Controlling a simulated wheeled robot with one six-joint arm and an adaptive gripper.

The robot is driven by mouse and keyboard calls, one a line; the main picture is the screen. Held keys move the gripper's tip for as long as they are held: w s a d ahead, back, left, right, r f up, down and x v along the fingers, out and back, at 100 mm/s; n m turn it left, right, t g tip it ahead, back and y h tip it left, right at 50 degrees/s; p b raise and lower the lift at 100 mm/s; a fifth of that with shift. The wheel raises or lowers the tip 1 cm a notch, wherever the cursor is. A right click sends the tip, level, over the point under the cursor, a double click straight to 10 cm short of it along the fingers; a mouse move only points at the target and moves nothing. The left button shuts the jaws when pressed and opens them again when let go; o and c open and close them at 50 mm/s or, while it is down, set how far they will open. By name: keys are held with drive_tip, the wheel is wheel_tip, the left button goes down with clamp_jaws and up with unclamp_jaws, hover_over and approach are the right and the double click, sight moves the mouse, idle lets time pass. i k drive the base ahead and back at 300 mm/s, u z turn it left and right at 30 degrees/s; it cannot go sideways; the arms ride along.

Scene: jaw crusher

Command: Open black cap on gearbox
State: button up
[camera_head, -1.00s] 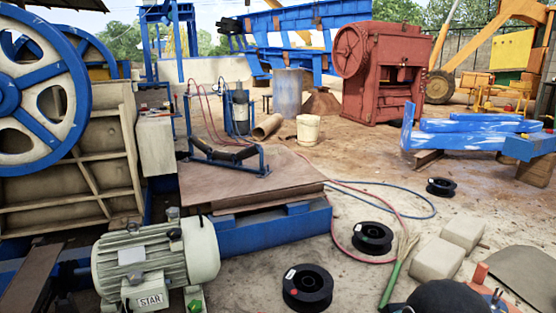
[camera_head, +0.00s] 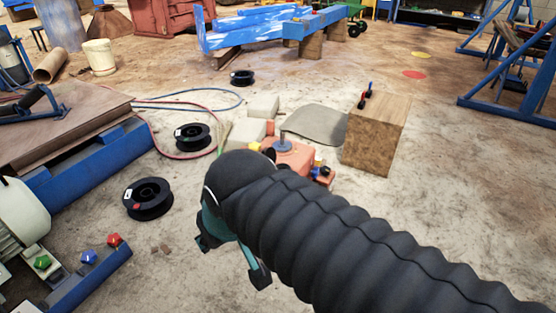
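An orange-red housing (camera_head: 298,157), which looks like the gearbox, sits on the floor just beyond my arm, with a grey upright shaft on top. Small yellow, blue and dark parts show on it, and my arm hides its near left side. A small dark part (camera_head: 326,178) at its right end may be the black cap, but it is too small to be sure. My gripper (camera_head: 232,259) hangs at the end of my black ribbed arm, left of and nearer than the housing. Its two dark fingertips are apart, with nothing seen between them.
A wooden block (camera_head: 375,140) with a red and blue item on top stands right of the housing. Pale blocks (camera_head: 247,130) and a grey mat (camera_head: 316,124) lie behind it. Black spools (camera_head: 148,198) and hoses lie left. Open floor lies to the right.

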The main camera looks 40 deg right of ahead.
sight(270, 152)
drive_tip(key=z, duration=0.35)
drive_tip(key=i, duration=0.6)
drive_tip(key=z, duration=0.9)
drive_tip(key=i, duration=0.35)
drive_tip(key=z, duration=0.3)
